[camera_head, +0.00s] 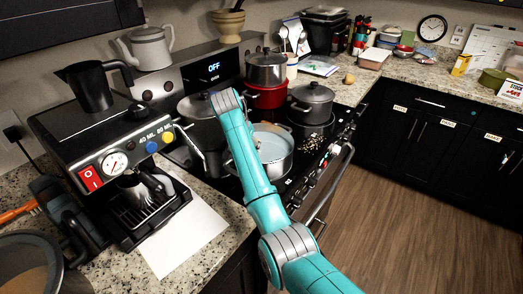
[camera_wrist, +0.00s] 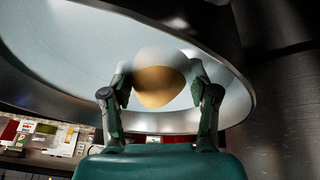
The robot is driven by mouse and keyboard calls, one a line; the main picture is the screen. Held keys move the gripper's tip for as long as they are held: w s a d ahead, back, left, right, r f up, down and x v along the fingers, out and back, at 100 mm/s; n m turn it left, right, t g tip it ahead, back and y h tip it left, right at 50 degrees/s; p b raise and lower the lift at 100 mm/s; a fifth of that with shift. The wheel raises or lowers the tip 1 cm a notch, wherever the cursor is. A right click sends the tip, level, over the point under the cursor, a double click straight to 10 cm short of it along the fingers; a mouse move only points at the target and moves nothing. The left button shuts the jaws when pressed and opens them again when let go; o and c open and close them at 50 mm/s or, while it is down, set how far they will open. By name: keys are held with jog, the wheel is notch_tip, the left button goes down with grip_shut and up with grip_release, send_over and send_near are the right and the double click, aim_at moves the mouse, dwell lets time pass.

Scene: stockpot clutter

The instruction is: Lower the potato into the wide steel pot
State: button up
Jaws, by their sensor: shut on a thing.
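The wide steel pot (camera_head: 278,168) stands on the stove in the head view, open, with a pale inside. In the wrist view its curved rim and pale inside (camera_wrist: 60,50) fill much of the picture. My gripper (camera_wrist: 160,82) is shut on the potato (camera_wrist: 158,88), a rounded yellow-brown thing with a pale upper part, one finger on each side. The potato shows against the pot's pale inside; I cannot tell how far it is below the rim. In the head view my arm crosses in front of the pot's left side, and the gripper and potato are hidden.
A dark lidded pot (camera_head: 200,125) stands close on the left. A red pot (camera_head: 266,97) with a steel pot (camera_head: 266,70) above it is behind, and another lidded pot (camera_head: 311,103) is at the right. A coffee machine (camera_head: 110,150) stands left.

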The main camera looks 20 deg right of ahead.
jog(key=shift+f, duration=0.4)
dwell(0.3)
jog(key=o, duration=1.3)
jog(key=shift+o, duration=0.2)
